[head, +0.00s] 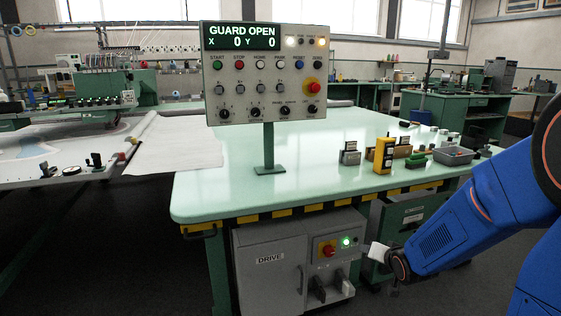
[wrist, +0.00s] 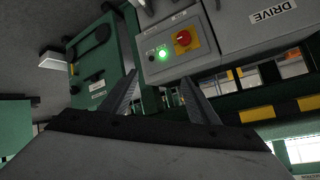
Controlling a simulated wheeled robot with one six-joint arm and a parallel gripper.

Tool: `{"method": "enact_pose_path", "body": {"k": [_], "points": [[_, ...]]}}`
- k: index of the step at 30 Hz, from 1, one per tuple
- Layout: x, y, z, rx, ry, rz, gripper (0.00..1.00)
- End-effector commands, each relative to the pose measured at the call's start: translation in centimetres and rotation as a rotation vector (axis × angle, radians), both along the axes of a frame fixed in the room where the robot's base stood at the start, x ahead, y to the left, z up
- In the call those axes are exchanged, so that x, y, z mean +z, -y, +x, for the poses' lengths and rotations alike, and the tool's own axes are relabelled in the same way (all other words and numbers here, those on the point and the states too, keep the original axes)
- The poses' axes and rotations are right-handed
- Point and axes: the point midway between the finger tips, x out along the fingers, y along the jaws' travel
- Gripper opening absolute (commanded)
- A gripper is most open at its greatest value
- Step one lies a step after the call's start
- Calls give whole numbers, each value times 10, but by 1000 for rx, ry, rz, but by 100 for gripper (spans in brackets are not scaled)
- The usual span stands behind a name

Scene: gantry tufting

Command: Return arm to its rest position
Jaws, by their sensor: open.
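My blue arm (head: 445,230) reaches in from the right in the head view, its end low beside the table's front edge. My gripper shows in the wrist view (wrist: 158,80) with its two grey fingers spread apart and nothing between them. Beyond the fingers is the grey drive cabinet (wrist: 225,50) with its lit green lamp (wrist: 163,53) and red switch (wrist: 183,38). In the head view the cabinet (head: 270,268) is under the table, left of the arm's end. The fingers are hard to make out in the head view.
The pale green table (head: 320,200) carries a control panel (head: 268,75) reading "GUARD OPEN", X 0, Y 0. A yellow device (head: 384,155) and a grey bin (head: 454,155) stand on its right side, near my arm. A tufting frame is at left. Dark floor is open in front.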

Motion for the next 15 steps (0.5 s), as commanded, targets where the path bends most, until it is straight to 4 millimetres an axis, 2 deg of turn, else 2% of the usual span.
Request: {"method": "enact_pose_path", "body": {"k": [1, 3, 8, 15], "points": [[11, 1, -9, 2, -12, -21, 55], [20, 2, -22, 6, -40, -51, 55], [41, 5, -55, 17, -106, -110, 55], [69, 4, -114, 50, -209, -182, 55]]}}
